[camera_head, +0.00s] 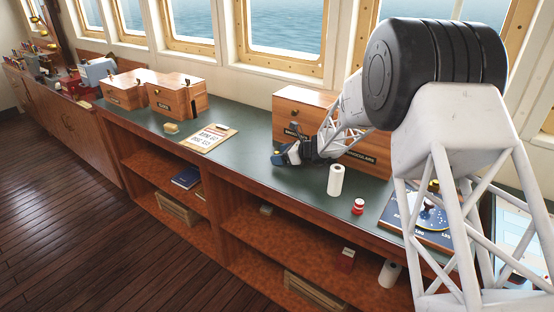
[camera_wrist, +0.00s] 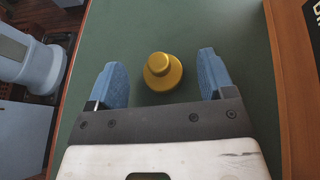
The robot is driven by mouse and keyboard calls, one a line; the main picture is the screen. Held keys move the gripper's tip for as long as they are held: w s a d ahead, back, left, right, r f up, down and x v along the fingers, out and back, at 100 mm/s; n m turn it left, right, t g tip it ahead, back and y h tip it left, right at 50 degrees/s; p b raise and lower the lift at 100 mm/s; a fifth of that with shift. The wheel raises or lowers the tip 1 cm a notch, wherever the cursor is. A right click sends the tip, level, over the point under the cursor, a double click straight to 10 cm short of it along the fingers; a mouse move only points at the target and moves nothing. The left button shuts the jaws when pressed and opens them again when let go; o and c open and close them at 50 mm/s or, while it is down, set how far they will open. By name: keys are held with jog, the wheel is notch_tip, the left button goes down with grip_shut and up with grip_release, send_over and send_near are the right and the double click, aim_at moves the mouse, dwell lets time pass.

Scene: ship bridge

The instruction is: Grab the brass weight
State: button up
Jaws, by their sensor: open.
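The brass weight (camera_wrist: 161,72) is a small round gold-coloured piece with a knob on top. It stands on the green counter top (camera_wrist: 190,25). In the wrist view it is between and slightly ahead of the two blue fingertips of my gripper (camera_wrist: 160,78), with a gap on both sides. My gripper is open and holds nothing. In the head view my gripper (camera_head: 285,156) is low over the counter in front of a wooden box, and a small gold spot of the weight (camera_head: 277,153) shows at its tip.
The labelled wooden box (camera_head: 300,108) stands right behind my gripper. A white roll (camera_head: 335,180) and a red-and-white jar (camera_head: 358,206) stand to the right. A clipboard (camera_head: 209,138) lies to the left, with clear counter between. The counter's front edge is close.

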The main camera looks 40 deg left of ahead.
aim_at(277, 152)
jog(key=shift+x, duration=0.95)
jog(key=c, duration=1.1)
jog(key=shift+r, duration=0.15)
jog(key=shift+r, duration=4.9)
